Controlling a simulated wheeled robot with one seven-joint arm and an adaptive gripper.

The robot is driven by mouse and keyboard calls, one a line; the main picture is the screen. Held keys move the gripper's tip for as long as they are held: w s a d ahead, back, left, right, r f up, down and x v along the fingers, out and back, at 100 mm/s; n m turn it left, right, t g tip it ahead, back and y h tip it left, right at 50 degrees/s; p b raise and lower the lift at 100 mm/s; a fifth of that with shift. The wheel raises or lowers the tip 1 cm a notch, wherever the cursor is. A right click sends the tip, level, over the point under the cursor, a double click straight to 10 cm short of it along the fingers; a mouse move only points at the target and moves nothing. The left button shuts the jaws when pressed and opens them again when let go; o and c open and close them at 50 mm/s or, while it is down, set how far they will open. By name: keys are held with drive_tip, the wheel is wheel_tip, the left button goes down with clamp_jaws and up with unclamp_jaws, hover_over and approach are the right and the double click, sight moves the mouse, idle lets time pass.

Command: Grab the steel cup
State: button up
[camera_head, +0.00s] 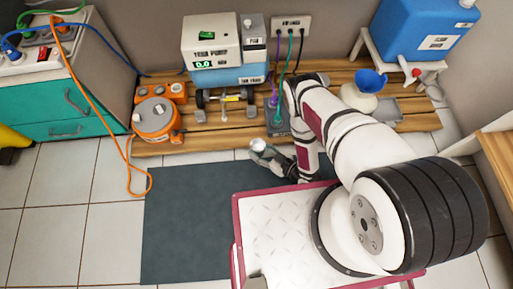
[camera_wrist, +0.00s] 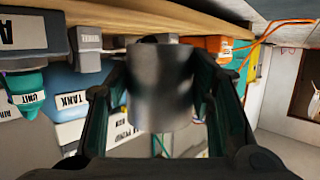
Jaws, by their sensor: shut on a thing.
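The steel cup (camera_wrist: 162,88) is a grey, shiny, blurred cylinder in the middle of the wrist view. It sits between the two dark fingers of my gripper (camera_wrist: 165,112), which are shut on its sides. In the head view my gripper (camera_head: 264,153) is beyond the dark mat's far edge, in front of the wooden platform. The cup (camera_head: 257,144) shows there as a small pale shape at the fingertips. My arm hides part of the area to the right.
The wooden platform (camera_head: 210,135) carries an orange round unit (camera_head: 154,116), a white-and-blue pump (camera_head: 212,45) and cables. An orange cable (camera_head: 127,170) loops onto the floor at left. A blue tank (camera_head: 424,32) stands at back right. The dark mat (camera_head: 190,225) is clear.

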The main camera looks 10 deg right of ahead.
drive_tip(key=shift+s+d, duration=0.25)
